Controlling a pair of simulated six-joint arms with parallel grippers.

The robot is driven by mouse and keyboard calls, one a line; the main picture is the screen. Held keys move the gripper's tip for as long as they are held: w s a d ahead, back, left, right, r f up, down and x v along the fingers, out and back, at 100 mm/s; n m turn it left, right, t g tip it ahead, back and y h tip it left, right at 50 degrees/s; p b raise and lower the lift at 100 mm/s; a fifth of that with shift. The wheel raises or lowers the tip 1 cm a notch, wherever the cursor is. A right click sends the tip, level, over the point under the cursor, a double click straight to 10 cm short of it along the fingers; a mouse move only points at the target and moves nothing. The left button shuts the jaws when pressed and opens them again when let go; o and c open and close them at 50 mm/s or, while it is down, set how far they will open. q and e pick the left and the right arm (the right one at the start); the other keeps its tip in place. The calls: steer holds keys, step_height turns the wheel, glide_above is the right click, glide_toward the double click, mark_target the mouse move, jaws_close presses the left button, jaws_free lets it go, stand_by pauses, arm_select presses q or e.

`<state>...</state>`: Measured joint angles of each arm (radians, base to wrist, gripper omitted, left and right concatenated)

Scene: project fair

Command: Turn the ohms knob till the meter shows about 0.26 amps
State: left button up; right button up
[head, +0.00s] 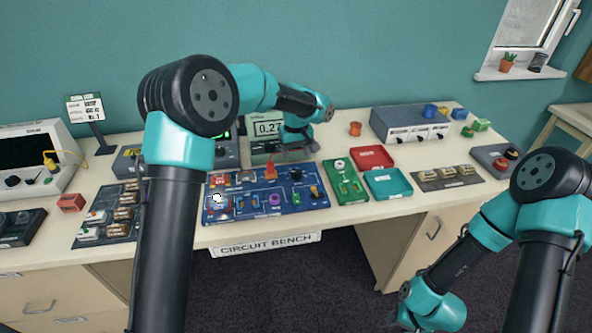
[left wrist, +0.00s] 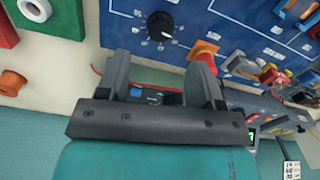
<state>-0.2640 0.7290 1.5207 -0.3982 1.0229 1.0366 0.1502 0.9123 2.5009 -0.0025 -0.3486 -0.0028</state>
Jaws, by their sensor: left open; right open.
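The ohms knob (head: 295,174) is a small black knob on the blue circuit board (head: 240,212). In the left wrist view the knob (left wrist: 160,25) has a white pointer mark and a ring of white dial marks. The meter (head: 268,128) stands behind the board and its visible digits read 0.27; my left wrist partly covers its right side. My left gripper (head: 290,152) is over the back of the board, between meter and knob. In the left wrist view its jaws (left wrist: 162,75) are apart, with the knob beyond them, untouched. My right arm hangs low at right; its jaws are out of sight.
An orange cone-shaped part (head: 270,168) stands close to the knob. A green board (head: 345,182), a red tray (head: 372,157) and a teal tray (head: 388,182) lie to the right. My left arm covers part of the bench at left.

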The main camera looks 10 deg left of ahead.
mark_target(296, 171)
arm_select(q)
step_height(296, 171, down, 7)
steer(key=shift+f, duration=0.2)
stand_by(0.3)
steer(key=c, duration=0.9)
